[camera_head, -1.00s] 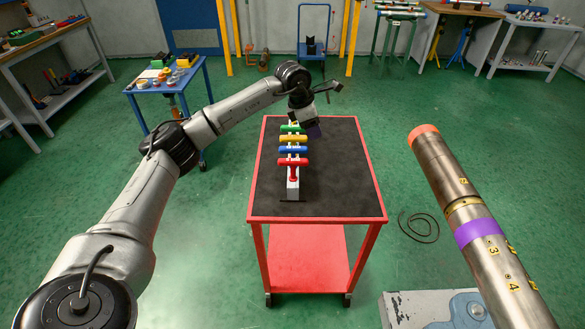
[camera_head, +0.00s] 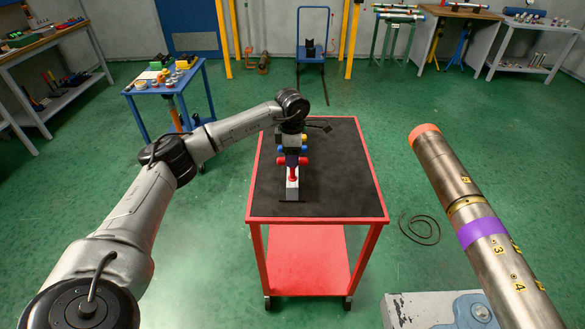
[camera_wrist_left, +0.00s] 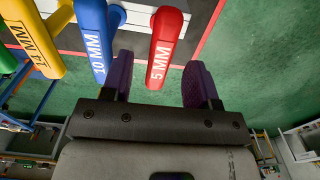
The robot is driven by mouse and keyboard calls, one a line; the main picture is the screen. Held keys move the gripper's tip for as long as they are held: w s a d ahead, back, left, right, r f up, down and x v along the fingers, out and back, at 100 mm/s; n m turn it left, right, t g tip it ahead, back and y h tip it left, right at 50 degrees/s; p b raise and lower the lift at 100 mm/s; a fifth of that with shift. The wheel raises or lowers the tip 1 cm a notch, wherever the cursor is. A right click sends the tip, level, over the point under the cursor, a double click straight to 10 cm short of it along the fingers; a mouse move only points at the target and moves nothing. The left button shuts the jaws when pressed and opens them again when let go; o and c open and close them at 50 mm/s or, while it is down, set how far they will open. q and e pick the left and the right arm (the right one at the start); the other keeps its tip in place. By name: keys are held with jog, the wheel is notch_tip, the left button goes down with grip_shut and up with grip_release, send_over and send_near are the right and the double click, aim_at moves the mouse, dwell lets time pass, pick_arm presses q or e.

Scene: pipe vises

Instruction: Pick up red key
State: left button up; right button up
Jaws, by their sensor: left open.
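The red key (camera_head: 304,161) is a T-shaped key marked 5 MM, standing in a grey-white holder (camera_head: 292,188) on the cart. In the head view, my left gripper (camera_head: 292,158) is above the red key and hides the middle of its handle. In the left wrist view the left gripper (camera_wrist_left: 160,82) is open, with purple fingers. There the end of the red key's handle (camera_wrist_left: 164,48) lies between the two fingers in the picture, and no grip on it shows. My right gripper is not in view.
The blue key (camera_wrist_left: 92,38), marked 10 MM, is close beside the left finger in the wrist view. The yellow key (camera_wrist_left: 32,38), marked 14 MM, is farther left. The cart's dark top (camera_head: 340,185) is clear around the holder.

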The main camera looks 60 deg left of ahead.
aim_at(292, 177)
pick_arm(q)
jog(key=shift+f+b, duration=0.35)
jog(key=shift+f, duration=0.55)
jog(key=shift+f+b, duration=0.6)
jog(key=shift+f, duration=1.3)
jog(key=shift+w, duration=0.1)
jog(key=shift+c, duration=0.3)
grip_shut()
notch_tip(292, 177, up, 8)
jog(key=shift+r+p, duration=0.15)
jog(key=shift+p, duration=1.1)
jog(key=shift+r, duration=0.95)
